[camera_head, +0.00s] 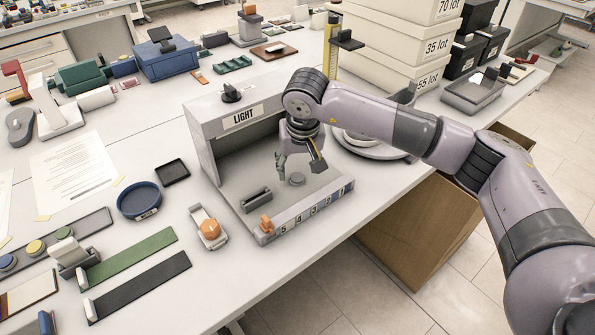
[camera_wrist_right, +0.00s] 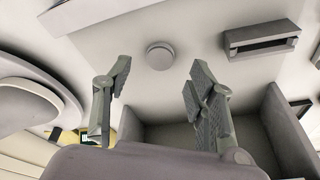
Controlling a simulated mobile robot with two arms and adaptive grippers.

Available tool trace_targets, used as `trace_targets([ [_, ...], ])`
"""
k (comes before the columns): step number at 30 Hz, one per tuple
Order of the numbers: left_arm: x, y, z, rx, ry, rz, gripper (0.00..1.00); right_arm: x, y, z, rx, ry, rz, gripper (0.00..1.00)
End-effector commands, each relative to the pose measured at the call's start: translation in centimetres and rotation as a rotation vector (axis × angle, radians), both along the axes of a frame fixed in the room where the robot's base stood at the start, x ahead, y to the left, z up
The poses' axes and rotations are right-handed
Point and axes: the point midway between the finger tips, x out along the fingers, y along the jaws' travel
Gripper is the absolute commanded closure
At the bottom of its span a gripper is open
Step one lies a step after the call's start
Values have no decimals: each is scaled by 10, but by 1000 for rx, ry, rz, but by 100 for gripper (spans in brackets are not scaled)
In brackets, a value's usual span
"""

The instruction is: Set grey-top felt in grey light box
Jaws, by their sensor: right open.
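The grey light box (camera_head: 222,128), labelled LIGHT, stands on the table with its open front facing the lower right. A small round grey piece (camera_head: 297,179), which looks like the grey-top felt, sits on the box floor. It also shows in the right wrist view as a grey disc (camera_wrist_right: 160,55). My right gripper (camera_head: 299,164) is at the box opening with its fingers spread and empty. In the right wrist view, the right gripper (camera_wrist_right: 161,72) has the disc ahead, between the line of its fingers and apart from them. My left gripper is not in view.
A grey slotted block (camera_head: 257,200) lies on the box floor, also seen in the wrist view (camera_wrist_right: 262,40). An orange clip (camera_head: 266,223) is at the box's numbered front edge. A round pale plate (camera_head: 372,146) stands right of the box; stacked cartons (camera_head: 392,60) rise behind.

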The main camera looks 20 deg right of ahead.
Motion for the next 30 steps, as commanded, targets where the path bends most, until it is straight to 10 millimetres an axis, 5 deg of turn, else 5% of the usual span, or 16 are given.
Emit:
trace_targets([
  [6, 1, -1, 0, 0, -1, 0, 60, -11, 1, 48, 0, -5, 1, 48],
  [12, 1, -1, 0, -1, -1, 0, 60, -19, 2, 75, 0, -2, 1, 48],
  [30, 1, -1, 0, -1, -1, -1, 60, -21, 2, 82, 0, 0, 0, 48],
])
